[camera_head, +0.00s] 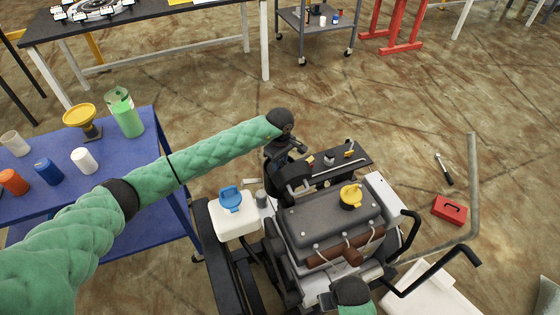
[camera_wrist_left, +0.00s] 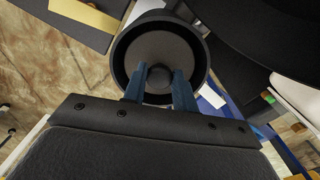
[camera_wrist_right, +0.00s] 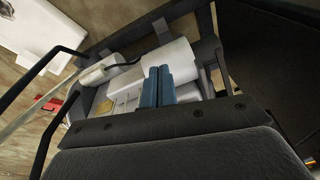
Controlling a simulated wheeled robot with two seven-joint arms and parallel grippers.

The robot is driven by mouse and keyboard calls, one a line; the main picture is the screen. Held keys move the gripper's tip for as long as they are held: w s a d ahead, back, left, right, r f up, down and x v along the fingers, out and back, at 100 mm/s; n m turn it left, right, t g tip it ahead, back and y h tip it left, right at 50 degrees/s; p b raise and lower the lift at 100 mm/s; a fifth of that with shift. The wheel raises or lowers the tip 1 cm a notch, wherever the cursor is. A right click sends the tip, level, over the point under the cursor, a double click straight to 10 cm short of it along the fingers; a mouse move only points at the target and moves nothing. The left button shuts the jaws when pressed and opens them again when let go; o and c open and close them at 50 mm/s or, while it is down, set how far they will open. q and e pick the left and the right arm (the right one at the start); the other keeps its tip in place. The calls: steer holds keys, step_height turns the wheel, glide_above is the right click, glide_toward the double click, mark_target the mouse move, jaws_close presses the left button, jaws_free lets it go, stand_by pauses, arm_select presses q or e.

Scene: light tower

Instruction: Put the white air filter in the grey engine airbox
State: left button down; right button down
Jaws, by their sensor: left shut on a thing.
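A small white cylinder (camera_head: 84,161), which looks like the air filter, stands on the blue table at the left. My left gripper (camera_head: 285,152) is over the far side of the engine. In the left wrist view its fingers (camera_wrist_left: 159,82) are shut on a small dark knob in the middle of a round, dark-rimmed part (camera_wrist_left: 118,62), perhaps the airbox or its lid; I cannot tell which. This dark round part (camera_head: 295,178) is partly hidden in the head view. My right gripper (camera_wrist_right: 157,87) is shut and empty, low over the engine's near side.
The engine (camera_head: 320,220) has a yellow cap and a white tank (camera_head: 235,222) with a blue cap at left. The blue table (camera_head: 150,187) also holds orange and blue cylinders, a green bottle and a yellow funnel. A red box (camera_head: 450,210) lies on the floor at right.

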arm_select(q)
steer(key=shift+f, duration=0.1)
arm_select(e)
steer(key=shift+s+r, duration=0.1)
steer(key=shift+r, duration=0.25)
arm_select(q)
steer(key=c, duration=1.1)
jaws_free()
arm_select(e)
steer(key=shift+r, duration=0.3)
